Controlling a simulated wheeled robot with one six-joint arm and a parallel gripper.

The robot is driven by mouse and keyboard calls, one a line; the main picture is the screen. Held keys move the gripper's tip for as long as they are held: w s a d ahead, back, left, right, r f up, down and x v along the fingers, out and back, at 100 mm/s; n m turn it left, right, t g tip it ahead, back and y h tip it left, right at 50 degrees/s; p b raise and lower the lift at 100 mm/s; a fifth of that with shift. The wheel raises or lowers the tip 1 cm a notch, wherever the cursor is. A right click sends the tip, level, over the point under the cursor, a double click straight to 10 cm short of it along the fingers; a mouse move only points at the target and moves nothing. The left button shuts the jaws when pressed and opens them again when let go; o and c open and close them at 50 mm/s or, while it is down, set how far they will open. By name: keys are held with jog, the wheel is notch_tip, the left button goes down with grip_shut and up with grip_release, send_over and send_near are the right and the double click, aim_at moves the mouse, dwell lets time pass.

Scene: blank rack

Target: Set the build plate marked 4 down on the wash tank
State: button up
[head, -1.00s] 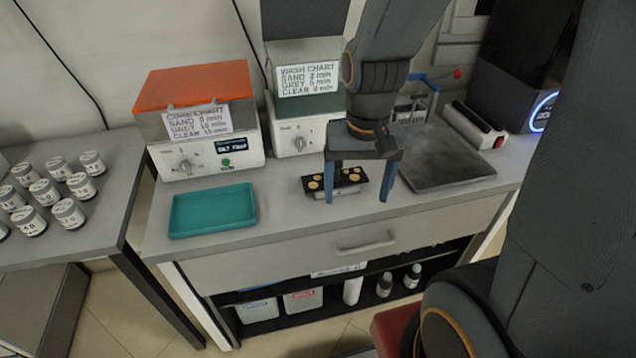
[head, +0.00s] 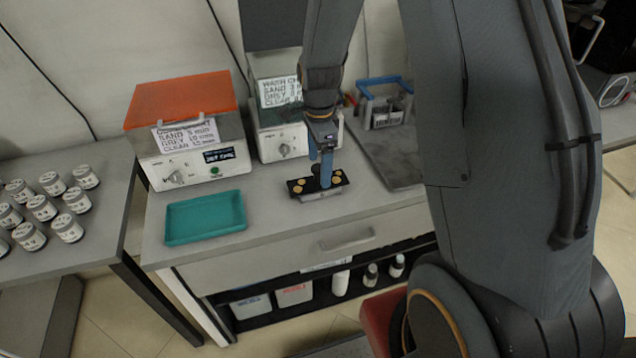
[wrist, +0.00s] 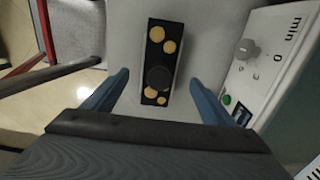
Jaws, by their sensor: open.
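The build plate (head: 302,187) is a dark slab with several yellow discs and a raised knob, lying flat on the bench. I cannot read any mark on it. In the wrist view the build plate (wrist: 157,37) lies lengthwise between my open fingers, which are apart from its sides. My gripper (head: 321,176) is over the plate, seen edge-on in the head view; it also shows in the wrist view (wrist: 158,84), holding nothing. The wash tank (head: 284,145), a white box with a dial and a wash chart, stands behind the plate, partly hidden by my arm.
An orange-lidded curing unit (head: 190,165) stands left of the wash tank. A teal tray (head: 205,217) lies in front of it. A dark mat (head: 385,150) and a caddy (head: 384,104) are at right. Several labelled jars (head: 45,207) fill the left table.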

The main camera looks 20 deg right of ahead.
aim_at(318, 178)
jog(key=shift+s+a+f+p, duration=0.1)
jog(key=shift+f+p, duration=0.45)
jog(key=shift+f, duration=0.85)
jog(key=shift+a+f+p, duration=0.1)
jog(key=shift+f+p, duration=0.4)
jog(key=shift+f, duration=0.9)
jog(key=c, duration=1.4)
jog(key=shift+c, duration=0.6)
jog(key=shift+r, duration=0.15)
